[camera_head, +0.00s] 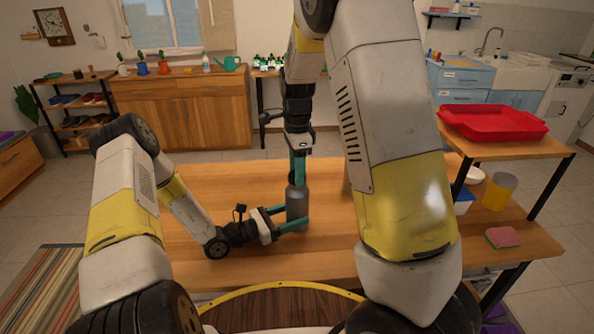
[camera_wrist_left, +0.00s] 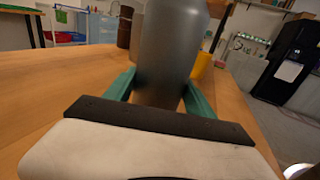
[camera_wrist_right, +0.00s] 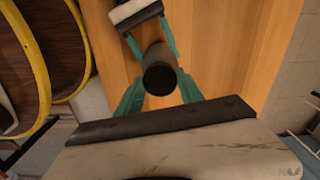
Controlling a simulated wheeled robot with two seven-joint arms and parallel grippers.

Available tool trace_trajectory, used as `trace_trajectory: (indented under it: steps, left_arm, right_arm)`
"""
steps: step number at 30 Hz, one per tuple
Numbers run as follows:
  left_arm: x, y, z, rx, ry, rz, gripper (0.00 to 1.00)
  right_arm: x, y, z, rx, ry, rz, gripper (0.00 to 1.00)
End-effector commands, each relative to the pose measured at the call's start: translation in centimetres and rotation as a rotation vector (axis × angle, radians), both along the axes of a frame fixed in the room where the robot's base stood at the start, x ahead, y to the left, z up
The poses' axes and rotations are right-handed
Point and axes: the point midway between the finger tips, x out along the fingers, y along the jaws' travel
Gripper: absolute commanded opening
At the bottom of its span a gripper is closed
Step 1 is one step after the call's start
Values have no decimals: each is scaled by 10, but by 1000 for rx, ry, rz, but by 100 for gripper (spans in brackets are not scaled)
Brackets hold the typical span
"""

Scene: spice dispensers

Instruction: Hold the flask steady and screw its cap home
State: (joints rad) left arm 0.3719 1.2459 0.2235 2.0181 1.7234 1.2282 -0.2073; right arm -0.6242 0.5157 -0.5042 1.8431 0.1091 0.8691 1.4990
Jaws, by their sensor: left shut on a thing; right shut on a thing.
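The grey flask (camera_head: 297,207) stands upright on the wooden table in the head view. It fills the top middle of the left wrist view (camera_wrist_left: 170,50). My left gripper (camera_head: 293,218) comes in level from the left and is shut around the flask's body. My right gripper (camera_head: 299,172) points straight down above the flask and is shut on its dark cap (camera_wrist_right: 160,78), seen from above in the right wrist view. The cap sits at the flask's top between teal fingers. The join between cap and flask is hidden, so I cannot tell how tight it is.
The table (camera_head: 200,240) is clear around the flask to the left. At the right, a yellow cylinder (camera_head: 499,191) and a pink sponge (camera_head: 503,237) sit on the surface. A red tray (camera_head: 492,122) lies on a raised shelf. My right arm hides part of the table.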

Motion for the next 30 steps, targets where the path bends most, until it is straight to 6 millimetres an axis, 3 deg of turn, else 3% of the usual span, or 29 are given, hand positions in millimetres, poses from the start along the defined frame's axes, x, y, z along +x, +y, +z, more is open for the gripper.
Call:
trace_trajectory:
  steps: [13, 24, 30]
  left_arm:
    - [0, 0, 0, -1, 0, 0, 31]
    - [0, 0, 0, -1, 0, 0, 31]
    - [0, 0, 0, -1, 0, 0, 31]
  right_arm:
    - [0, -1, 0, -2, 0, -113, 2]
    - [0, -1, -1, -3, 0, -740, 2]
    - [0, -1, -1, -1, 0, -876, 2]
